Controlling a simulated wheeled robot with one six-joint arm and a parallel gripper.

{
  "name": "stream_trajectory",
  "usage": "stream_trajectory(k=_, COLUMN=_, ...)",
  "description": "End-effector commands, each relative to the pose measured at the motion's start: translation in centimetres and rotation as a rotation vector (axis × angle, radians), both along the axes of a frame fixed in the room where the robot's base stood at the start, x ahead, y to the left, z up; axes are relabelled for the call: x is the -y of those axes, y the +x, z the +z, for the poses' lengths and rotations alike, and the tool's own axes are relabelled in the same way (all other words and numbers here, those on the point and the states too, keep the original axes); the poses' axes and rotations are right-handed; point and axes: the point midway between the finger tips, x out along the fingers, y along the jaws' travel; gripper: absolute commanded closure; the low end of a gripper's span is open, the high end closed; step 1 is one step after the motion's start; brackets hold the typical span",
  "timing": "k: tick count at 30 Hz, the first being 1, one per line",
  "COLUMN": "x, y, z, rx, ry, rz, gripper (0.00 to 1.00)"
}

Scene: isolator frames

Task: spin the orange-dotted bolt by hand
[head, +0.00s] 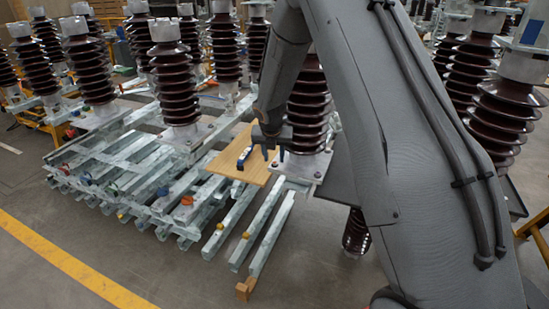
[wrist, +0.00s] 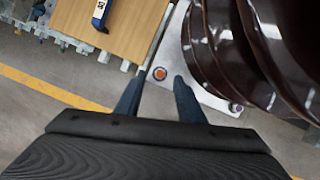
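The orange-dotted bolt (wrist: 160,73) shows in the wrist view as a small orange spot on the pale metal base plate (wrist: 196,88) of a brown ribbed insulator (wrist: 225,45). My gripper (wrist: 159,79) is open, and its two dark fingers appear on either side of the bolt in that view. The gap to the bolt in height cannot be told. I see nothing between the fingers. In the head view my gripper (head: 265,156) hangs beside the insulator (head: 309,110), at the left edge of its base plate (head: 306,168). The orange dot cannot be made out there.
A wooden board (head: 228,163) with a blue-and-white tool (head: 244,157) lies left of my gripper. A second, purple-marked bolt (wrist: 236,107) sits on the same plate. The insulator's ribs rise close on the right. Stacked steel rails (head: 150,190) lie left; floor is free in front.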

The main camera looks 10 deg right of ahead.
Motion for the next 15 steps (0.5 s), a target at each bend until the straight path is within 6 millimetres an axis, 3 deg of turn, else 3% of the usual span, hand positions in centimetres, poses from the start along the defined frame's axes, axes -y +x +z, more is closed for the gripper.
stream_trajectory(k=6, x=0.3, y=0.6, z=-1.7, rx=-0.001, ry=0.001, rz=-0.002, gripper=0.65)
stream_trajectory(k=15, x=0.3, y=0.8, z=-2.0, rx=0.000, ry=0.000, rz=-0.001, gripper=0.65)
